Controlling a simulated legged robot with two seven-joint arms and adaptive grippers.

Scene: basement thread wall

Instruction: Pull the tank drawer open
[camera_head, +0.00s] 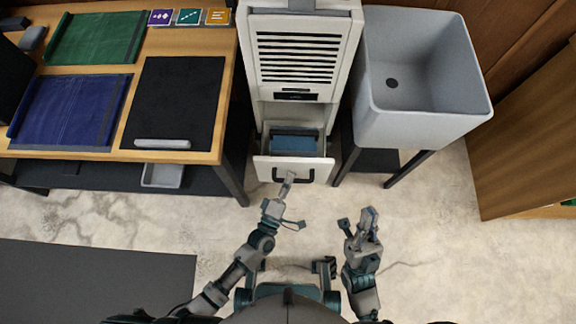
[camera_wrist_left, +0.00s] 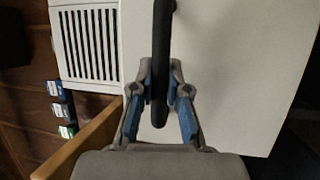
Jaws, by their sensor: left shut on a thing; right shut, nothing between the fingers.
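The tank drawer (camera_head: 262,167) is at the bottom of the white slatted unit (camera_head: 297,20) and stands partly out. A blue tank (camera_head: 296,143) shows inside it. Its dark bar handle (camera_head: 308,178) is on the front panel. My left gripper (camera_head: 288,180) is at the left part of the handle. In the left wrist view my left gripper (camera_wrist_left: 160,95) has its blue-padded fingers shut on both sides of the black handle (camera_wrist_left: 161,50), in front of the white drawer front (camera_wrist_left: 235,70). My right gripper (camera_head: 369,217) is shut and empty, above the floor, apart from the drawer.
A grey sink (camera_head: 440,110) on dark legs stands right of the unit. A wooden table (camera_head: 190,35) with green, blue and black mats stands to the left, its leg close to the drawer. The floor in front of the drawer is clear apart from my arms.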

